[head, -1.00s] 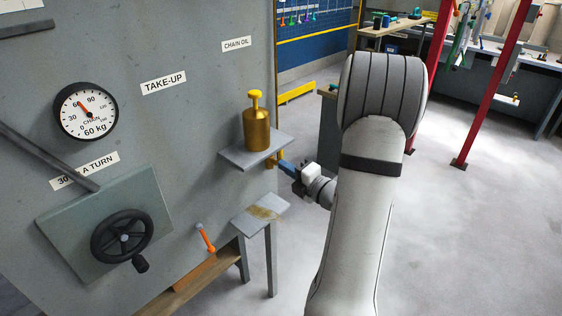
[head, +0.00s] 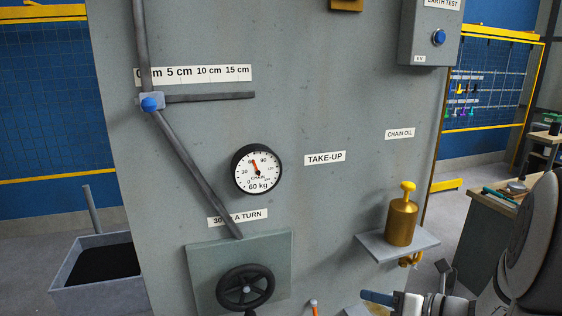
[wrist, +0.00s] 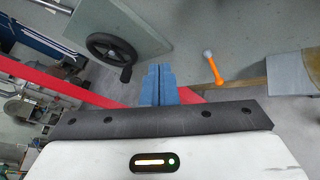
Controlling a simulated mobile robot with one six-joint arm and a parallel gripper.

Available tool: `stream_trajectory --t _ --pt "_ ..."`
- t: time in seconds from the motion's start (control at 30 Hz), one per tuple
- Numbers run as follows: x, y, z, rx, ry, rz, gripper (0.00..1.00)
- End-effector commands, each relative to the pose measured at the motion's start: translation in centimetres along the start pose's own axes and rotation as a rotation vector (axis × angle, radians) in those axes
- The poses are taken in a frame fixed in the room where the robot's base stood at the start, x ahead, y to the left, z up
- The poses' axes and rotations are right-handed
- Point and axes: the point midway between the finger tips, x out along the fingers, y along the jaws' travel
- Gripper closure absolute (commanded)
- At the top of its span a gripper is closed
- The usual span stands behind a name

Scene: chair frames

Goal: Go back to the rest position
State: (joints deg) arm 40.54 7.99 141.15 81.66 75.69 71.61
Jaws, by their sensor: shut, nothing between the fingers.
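My gripper (head: 378,298) shows at the bottom right of the head view, below the small shelf (head: 397,247) with the brass oil can (head: 402,220). In the wrist view its two blue fingers (wrist: 158,84) are together, with nothing between them. The fingers hold no object, and the black handwheel (wrist: 112,55) and the orange-handled lever (wrist: 213,68) appear beyond them, apart from them. Part of my arm shows at the right edge of the head view.
The grey panel carries a round dial gauge (head: 257,170), a long bar linkage with a blue knob (head: 151,104), and the handwheel (head: 245,287). A dark-filled bin (head: 98,273) stands at left. A workbench (head: 492,205) stands at right. Some floor is bare between panel and bench.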

Motion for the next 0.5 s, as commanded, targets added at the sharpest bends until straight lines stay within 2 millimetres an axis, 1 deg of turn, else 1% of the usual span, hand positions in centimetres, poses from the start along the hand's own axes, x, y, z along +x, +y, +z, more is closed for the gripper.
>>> stream_trajectory --t 0.03,0.07,0.1,0.17,0.2,0.27,0.3,0.33,0.37,0.4,0.5 --pt "1.1 2.6 -1.4 -0.183 0.124 0.039 1.0" --pt "1.5 3.8 -2.4 -0.298 0.199 0.062 1.0" --pt "1.8 5.3 -3.7 -0.454 0.295 0.099 1.0" --pt "1.8 7.1 -5.6 -0.692 0.431 0.161 1.0" --pt "1.6 8.1 -6.8 -0.854 0.518 0.209 1.0" --pt "1.1 9.2 -8.3 -1.1 0.641 0.287 1.0" --pt "0.5 9.7 -9.0 -1.266 0.72 0.343 1.0" --pt "0.1 10.1 -9.5 -1.39 0.776 0.388 1.0" --pt "-0.4 10.3 -9.8 -1.515 0.831 0.433 1.0" --pt "-1.0 10.5 -10.1 -1.679 0.902 0.498 1.0" --pt "-2.5 10.8 -10.0 -2.053 1.057 0.657 1.0"
